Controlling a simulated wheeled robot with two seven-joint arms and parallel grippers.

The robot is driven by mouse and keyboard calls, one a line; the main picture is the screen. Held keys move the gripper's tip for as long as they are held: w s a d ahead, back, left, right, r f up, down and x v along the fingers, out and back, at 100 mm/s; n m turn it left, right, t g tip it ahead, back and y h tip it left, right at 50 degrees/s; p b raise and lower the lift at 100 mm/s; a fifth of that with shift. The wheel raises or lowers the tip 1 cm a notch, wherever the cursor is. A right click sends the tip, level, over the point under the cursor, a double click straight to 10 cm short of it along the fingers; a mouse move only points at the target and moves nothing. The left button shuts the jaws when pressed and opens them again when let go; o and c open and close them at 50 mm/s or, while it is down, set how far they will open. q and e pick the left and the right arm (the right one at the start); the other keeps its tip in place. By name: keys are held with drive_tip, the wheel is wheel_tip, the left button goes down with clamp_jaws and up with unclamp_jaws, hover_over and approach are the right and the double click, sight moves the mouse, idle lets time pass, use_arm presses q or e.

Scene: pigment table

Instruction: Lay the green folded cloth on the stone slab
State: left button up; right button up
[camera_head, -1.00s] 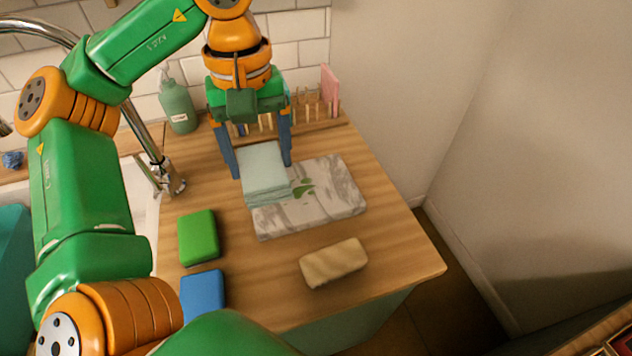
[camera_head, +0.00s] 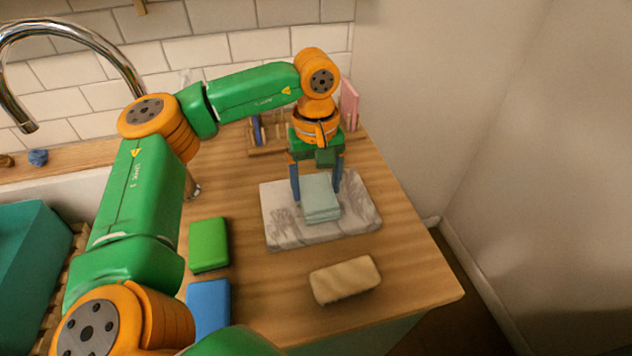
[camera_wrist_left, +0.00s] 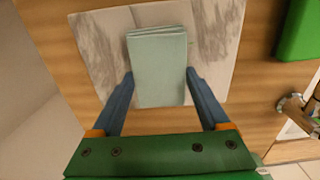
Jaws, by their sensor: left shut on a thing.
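The folded cloth (camera_head: 320,204), pale grey-green and stacked in layers, is over the middle of the stone slab (camera_head: 284,228). My left gripper (camera_head: 317,188) is shut on the cloth from its back end, with one blue finger on each side. In the left wrist view, the cloth (camera_wrist_left: 158,62) lies between the two fingers, with the marbled slab (camera_wrist_left: 102,52) behind it. I cannot tell for certain whether the cloth touches the slab or hovers just above it. My right gripper is not in view.
A green block (camera_head: 209,244) and a blue block (camera_head: 209,308) lie left of the slab. A beige block (camera_head: 345,279) lies in front of it. A wooden rack (camera_head: 266,148) stands behind. The sink and the tap (camera_head: 95,40) are at left.

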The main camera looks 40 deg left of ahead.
sight(316, 188)
use_arm(q)
drive_tip(key=o, duration=1.3)
wheel_tip(316, 188, up, 12)
drive_tip(key=shift+r+p, duration=0.2)
drive_tip(key=shift+p, duration=1)
drive_tip(key=shift+f, duration=0.1)
